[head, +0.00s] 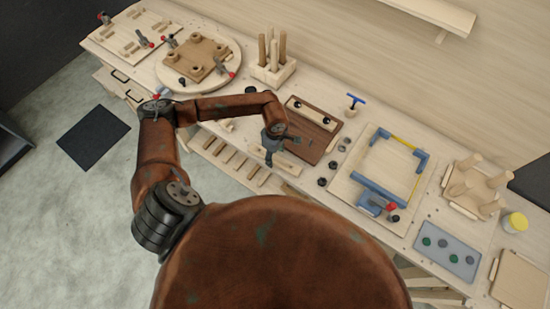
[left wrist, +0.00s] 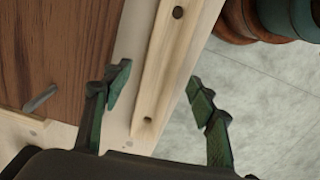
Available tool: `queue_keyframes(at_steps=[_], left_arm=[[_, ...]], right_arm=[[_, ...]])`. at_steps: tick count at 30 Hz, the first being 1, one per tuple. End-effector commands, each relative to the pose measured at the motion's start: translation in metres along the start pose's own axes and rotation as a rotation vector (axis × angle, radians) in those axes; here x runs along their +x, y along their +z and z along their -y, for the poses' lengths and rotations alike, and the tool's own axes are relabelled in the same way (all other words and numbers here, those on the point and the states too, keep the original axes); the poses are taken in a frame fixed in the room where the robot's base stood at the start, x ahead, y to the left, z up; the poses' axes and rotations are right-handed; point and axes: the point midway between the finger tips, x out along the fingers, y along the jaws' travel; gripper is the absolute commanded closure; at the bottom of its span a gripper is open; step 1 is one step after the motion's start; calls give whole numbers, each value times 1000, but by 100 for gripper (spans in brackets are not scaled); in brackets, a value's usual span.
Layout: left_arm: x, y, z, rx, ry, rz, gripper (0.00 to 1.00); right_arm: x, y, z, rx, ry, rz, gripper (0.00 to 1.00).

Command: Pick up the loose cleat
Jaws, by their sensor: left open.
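The loose cleat (left wrist: 164,65) is a pale wooden strip with two dark holes, seen in the left wrist view. It lies along the bench edge beside a dark brown board (left wrist: 60,45). In the head view the cleat (head: 289,164) shows as a light strip beside my left gripper (head: 270,153). In the left wrist view my left gripper (left wrist: 158,88) is open, with one finger on each side of the strip. No finger visibly touches the strip. The gap in height cannot be told. My right gripper is not in view.
The dark brown board (head: 314,134) lies on the bench behind the gripper. A blue clamp frame (head: 379,190) stands to the right, and a round turntable (head: 163,75) with a wooden form to the left. Several dark knobs lie between the board and frame. Grey floor is in front.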

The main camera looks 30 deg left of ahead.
Motion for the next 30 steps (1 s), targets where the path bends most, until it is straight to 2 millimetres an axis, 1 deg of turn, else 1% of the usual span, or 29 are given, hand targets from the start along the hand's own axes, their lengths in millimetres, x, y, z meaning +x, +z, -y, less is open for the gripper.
queue_keyframes(at_steps=[1,4,11,12,22,30], left_arm=[[6,0,1,-2,-2,1,47],[13,0,1,-2,-1,0,47],[16,0,0,-1,0,1,47],[16,0,0,-1,0,1,48],[15,0,0,-1,0,1,71],[15,0,0,-1,0,1,90]], right_arm=[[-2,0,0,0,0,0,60],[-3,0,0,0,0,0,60],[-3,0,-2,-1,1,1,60],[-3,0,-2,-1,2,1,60],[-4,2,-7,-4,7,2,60],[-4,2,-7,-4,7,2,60]])
